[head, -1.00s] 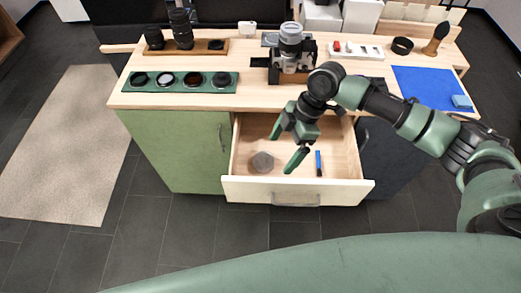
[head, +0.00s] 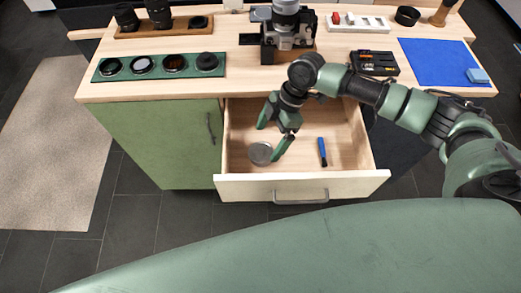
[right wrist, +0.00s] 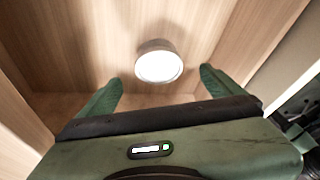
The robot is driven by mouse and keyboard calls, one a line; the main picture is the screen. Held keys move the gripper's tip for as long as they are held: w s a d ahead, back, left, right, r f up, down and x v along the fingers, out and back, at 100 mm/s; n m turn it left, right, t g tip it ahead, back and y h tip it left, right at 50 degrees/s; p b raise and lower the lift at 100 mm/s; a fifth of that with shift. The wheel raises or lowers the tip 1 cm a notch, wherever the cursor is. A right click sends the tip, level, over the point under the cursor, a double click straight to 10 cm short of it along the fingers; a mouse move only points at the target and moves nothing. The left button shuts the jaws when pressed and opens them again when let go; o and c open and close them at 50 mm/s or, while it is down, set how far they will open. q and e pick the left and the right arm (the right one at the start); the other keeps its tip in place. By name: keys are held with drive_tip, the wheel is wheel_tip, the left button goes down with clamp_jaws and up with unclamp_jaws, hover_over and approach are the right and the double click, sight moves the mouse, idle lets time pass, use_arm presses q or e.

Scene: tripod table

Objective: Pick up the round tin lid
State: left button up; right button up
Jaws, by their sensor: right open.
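The round tin lid (head: 261,154) is a grey disc lying on the floor of the open drawer (head: 300,187), in its left part. It shows in the right wrist view as a bright, shiny disc (right wrist: 159,65), ahead of and between my finger tips. My right gripper (head: 270,134) is inside the drawer's outline, over the lid's right side, with its fingers spread. In the right wrist view my right gripper (right wrist: 160,88) is open and empty, apart from the lid. My left gripper is not in view.
A blue object (head: 322,152) lies in the drawer to the right of the lid. Above the drawer, the wooden tabletop holds a camera (head: 287,30), a green tray of round filters (head: 158,76), a black device (head: 374,63) and a blue mat (head: 440,65).

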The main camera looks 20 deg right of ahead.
sight(261, 151)
drive_tip(key=x, duration=0.4)
drive_tip(key=shift+a+f, duration=0.15)
drive_tip(key=c, duration=1.5)
drive_tip(key=shift+w, duration=0.1)
